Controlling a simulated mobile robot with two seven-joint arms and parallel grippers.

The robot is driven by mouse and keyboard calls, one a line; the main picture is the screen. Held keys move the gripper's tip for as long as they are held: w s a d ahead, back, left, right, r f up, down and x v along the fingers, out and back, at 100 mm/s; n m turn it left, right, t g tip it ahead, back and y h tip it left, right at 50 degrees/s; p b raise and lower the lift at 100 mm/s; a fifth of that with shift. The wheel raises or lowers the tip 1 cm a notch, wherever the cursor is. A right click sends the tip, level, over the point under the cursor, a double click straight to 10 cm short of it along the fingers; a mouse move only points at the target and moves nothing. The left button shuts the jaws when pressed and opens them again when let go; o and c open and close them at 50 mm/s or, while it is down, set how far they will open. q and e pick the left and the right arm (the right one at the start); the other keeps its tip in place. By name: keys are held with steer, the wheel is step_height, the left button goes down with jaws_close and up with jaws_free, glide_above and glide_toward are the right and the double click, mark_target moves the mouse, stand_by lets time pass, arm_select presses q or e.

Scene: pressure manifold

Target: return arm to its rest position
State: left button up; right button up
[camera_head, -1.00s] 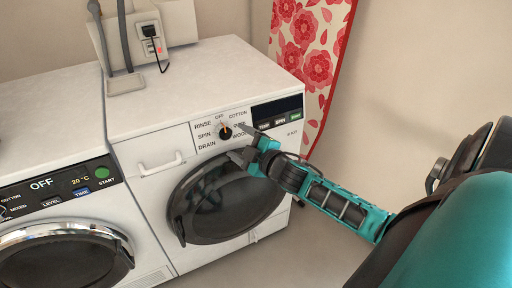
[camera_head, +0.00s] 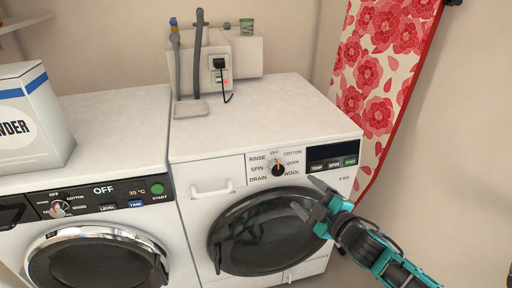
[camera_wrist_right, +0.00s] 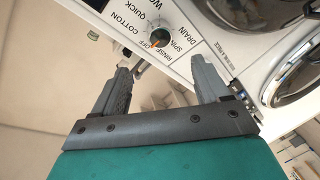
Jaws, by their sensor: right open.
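My right gripper (camera_head: 305,195) is open and empty. It is in front of the right washing machine (camera_head: 215,158), below and to the right of its black dial (camera_head: 278,170), and apart from it. The dial has an orange mark and sits among labels such as OFF, COTTON, WOOL, DRAIN and SPIN. In the right wrist view, the two grey fingers (camera_wrist_right: 161,65) are spread, with the dial (camera_wrist_right: 160,37) beyond them and nothing between. My right arm comes in from the lower right. My left gripper is not in view.
A second washing machine (camera_head: 120,213) stands at the left, its display reading OFF. A powder box (camera_head: 30,120) stands on top of it. A socket box with pipes (camera_head: 205,60) is at the back. A floral ironing board (camera_head: 375,75) leans at the right. Wall and floor at right look clear.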

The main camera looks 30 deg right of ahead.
arm_select(q)
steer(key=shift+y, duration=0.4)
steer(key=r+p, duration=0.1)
steer(key=p, duration=0.1)
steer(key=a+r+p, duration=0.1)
steer(key=p, duration=0.1)
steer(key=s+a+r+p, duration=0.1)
steer(key=p, duration=0.1)
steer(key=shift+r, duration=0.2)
arm_select(e)
steer(key=s+a+f+m+g+y, duration=0.1)
steer(key=s+a+f+m+g, duration=0.1)
steer(key=s+a, duration=0.4)
steer(key=s+a+f+m+g+y, duration=0.1)
steer(key=s+a+f+m+g, duration=0.2)
steer(key=a, duration=0.9)
steer(key=s+f+m, duration=0.2)
steer(key=s+m, duration=0.1)
steer(key=s, duration=0.1)
steer(key=shift+g, duration=0.3)
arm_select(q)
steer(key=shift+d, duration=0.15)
arm_select(e)
steer(key=shift+d, duration=0.1)
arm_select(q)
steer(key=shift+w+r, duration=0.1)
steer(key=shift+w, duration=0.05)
arm_select(e)
steer(key=shift+w, duration=0.1)
